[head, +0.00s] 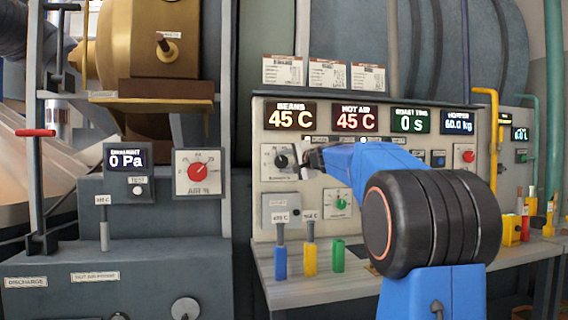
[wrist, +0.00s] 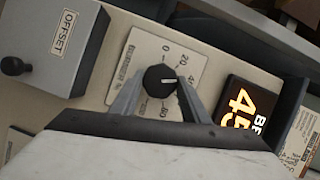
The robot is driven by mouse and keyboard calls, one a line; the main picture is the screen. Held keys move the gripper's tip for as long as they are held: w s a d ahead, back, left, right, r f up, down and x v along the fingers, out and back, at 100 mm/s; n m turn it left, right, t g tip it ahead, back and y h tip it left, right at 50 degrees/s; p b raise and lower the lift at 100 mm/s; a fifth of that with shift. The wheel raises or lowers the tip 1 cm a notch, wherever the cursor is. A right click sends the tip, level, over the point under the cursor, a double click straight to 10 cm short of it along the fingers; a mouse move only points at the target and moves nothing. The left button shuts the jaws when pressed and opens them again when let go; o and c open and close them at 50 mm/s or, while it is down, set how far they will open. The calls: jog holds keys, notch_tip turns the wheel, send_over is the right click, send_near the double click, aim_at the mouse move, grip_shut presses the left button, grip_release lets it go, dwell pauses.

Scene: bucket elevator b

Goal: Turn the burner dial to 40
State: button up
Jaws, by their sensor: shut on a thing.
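The burner dial (head: 281,161) is a black round knob on a white scale plate on the pale control panel. In the wrist view the dial (wrist: 158,81) sits between my two fingers, and its white pointer line faces right in the picture, towards the part of the scale near 40. The printed numbers run from 0 at the top round to 80 at the bottom. My gripper (wrist: 160,98) is shut on the dial, one finger on each side. In the head view my gripper (head: 309,159) reaches the dial from the right, and my blue arm hides part of the panel.
Displays above read BEANS (head: 290,117) 45 C and HOT AID (head: 355,117) 45 C. A red air dial (head: 198,173) is on the left cabinet. Coloured handles (head: 310,259) stand on the ledge below.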

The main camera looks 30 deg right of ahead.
jog(key=shift+f+m, duration=0.1)
jog(key=shift+m, duration=0.2)
jog(key=o, duration=1.1)
jog(key=shift+c, duration=0.2)
jog(key=shift+s, duration=0.15)
jog(key=s+d+r, duration=0.1)
jog(key=s+d, duration=0.1)
jog(key=s, duration=1.5)
jog(key=shift+r, duration=0.1)
